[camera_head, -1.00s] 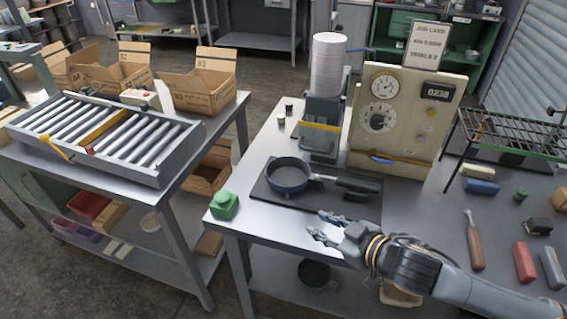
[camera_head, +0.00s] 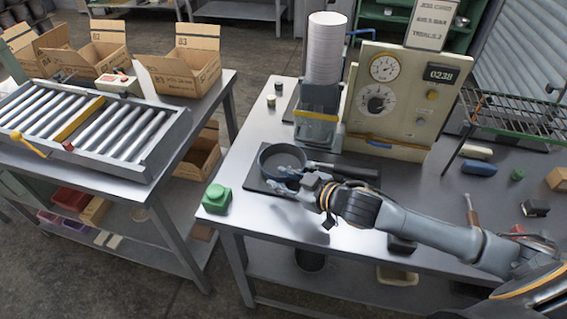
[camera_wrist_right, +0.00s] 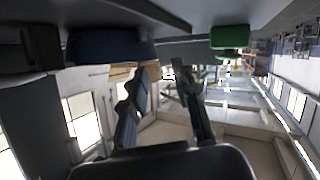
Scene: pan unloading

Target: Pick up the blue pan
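The blue pan (camera_head: 279,158) lies upright on a dark mat (camera_head: 253,184) on the metal table, its dark handle (camera_head: 352,171) pointing right. In the right wrist view, the pan's dark blue side (camera_wrist_right: 110,46) shows near the top, beyond the fingers and to their left. My right gripper (camera_head: 277,180) is at the near side of the pan, its fingers pointing left. In the wrist view its two fingers (camera_wrist_right: 162,72) are apart with nothing between them. Whether a finger touches the pan cannot be told. My left gripper is not in view.
A green block (camera_head: 217,198) sits at the table's left corner; it also shows in the wrist view (camera_wrist_right: 230,38). A stack of white discs (camera_head: 326,50) and a gauge panel (camera_head: 394,100) stand behind the pan. A roller conveyor (camera_head: 90,130) stands on the left table.

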